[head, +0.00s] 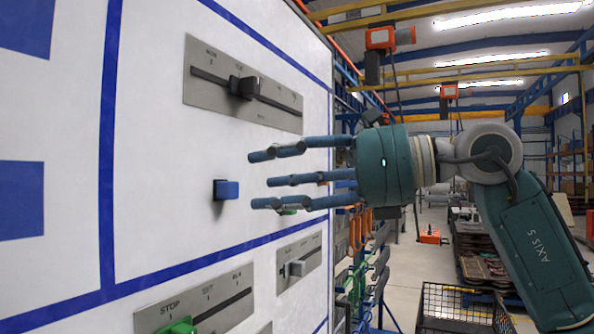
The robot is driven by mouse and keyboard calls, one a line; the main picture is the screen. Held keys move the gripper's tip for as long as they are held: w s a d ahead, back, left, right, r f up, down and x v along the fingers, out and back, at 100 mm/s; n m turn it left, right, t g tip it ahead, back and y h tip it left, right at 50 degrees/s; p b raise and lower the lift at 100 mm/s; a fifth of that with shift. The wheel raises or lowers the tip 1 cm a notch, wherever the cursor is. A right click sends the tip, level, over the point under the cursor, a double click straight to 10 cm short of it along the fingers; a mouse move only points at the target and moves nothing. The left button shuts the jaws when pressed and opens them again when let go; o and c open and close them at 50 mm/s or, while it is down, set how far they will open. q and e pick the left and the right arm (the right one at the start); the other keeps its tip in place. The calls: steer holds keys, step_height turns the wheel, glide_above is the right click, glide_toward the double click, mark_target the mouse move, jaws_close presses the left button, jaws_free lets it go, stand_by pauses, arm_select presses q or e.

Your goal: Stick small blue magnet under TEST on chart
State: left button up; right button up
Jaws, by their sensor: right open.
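A small blue magnet (228,189) sticks out from the white chart board (160,150), inside a panel bordered by blue lines. My right gripper (268,180) comes from the right. Its fingers are spread open and empty, pointing left at the magnet, with a small gap in the picture between the fingertips and the magnet. A grey slider plate (236,312) at the bottom shows STOP at its left end. My left gripper is not in view.
A grey slider plate (215,95) with a black knob (245,88) is above the magnet. A green knob (180,327) sits near STOP. Another small plate (312,253) is at lower right. A wire basket (455,310) stands on the floor beyond the board.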

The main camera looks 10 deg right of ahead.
mark_target(235, 186)
steer(key=w+a+p, duration=0.1)
steer(key=w, duration=0.1)
steer(key=w+a+h+p, duration=0.1)
steer(key=w+a, duration=0.1)
steer(key=w+a+f+t+h+p, duration=0.1)
steer(key=w+a, duration=0.1)
steer(key=shift+w+a+m+p, duration=0.2)
steer(key=shift+w+m+p, duration=0.1)
steer(key=shift+w, duration=0.05)
steer(key=c, duration=1.1)
steer(key=o, duration=0.5)
steer(key=c, duration=0.4)
steer(key=shift+o, duration=0.2)
